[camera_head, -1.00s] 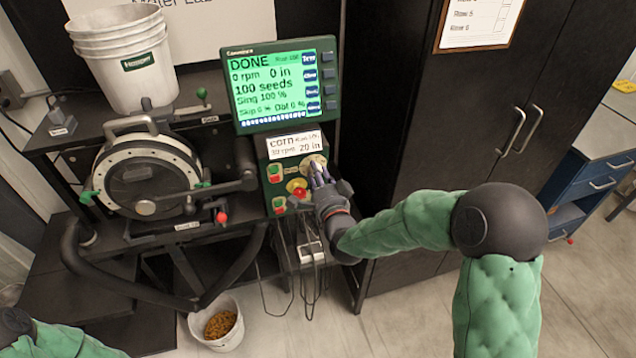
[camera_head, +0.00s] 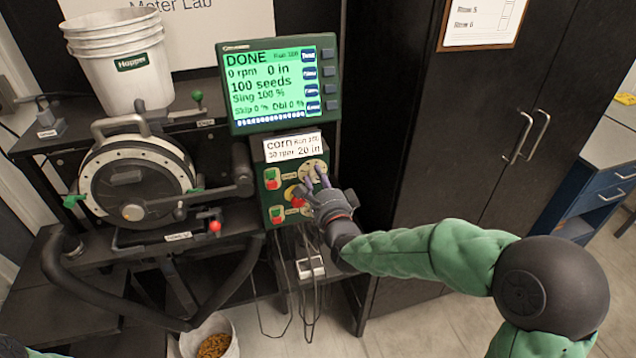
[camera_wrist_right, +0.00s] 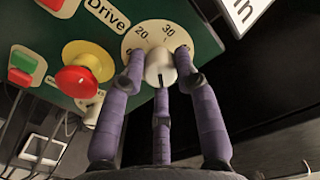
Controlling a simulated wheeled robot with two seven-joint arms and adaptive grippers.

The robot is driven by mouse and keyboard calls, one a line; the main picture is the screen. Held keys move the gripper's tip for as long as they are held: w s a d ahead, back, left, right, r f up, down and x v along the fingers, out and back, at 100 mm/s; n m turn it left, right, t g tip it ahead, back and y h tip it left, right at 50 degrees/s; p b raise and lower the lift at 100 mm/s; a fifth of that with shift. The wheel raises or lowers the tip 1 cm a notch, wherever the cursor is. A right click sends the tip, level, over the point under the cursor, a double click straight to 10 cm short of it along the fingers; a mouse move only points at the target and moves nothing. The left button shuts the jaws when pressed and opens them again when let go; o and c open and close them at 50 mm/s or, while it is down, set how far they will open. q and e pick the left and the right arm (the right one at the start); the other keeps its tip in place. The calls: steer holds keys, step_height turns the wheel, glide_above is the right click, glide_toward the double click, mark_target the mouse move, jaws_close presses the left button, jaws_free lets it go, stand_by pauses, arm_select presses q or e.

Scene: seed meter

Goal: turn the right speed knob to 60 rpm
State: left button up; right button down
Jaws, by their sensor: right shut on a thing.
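The right speed knob (camera_wrist_right: 160,68) is a pale cap on a cream dial (camera_wrist_right: 146,34) in the right wrist view. The numbers 20 and 30 are readable above it; a dark line shows on the knob's lower side. The purple fingers of my right gripper (camera_wrist_right: 160,76) are closed around the knob, one at each side and one below. In the head view, my right gripper (camera_head: 318,184) covers the knob, and part of the dial (camera_head: 313,166) shows behind it. The screen (camera_head: 280,82) reads DONE, 0 rpm, 0 in, 100 seeds. My left gripper is out of view.
A red stop button on a yellow base (camera_wrist_right: 76,80) sits close left of my fingers. Green and red switches (camera_head: 272,178) line the panel's left side. A corn card (camera_head: 293,147) is above the dial. Cables hang below. A black cabinet (camera_head: 430,120) stands at right.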

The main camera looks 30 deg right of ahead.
steer(key=shift+a+f, duration=0.2)
steer(key=shift+f, duration=0.05)
steer(key=c, duration=0.9)
jaws_free()
steer(key=shift+r, duration=0.15)
steer(key=v, duration=1.2)
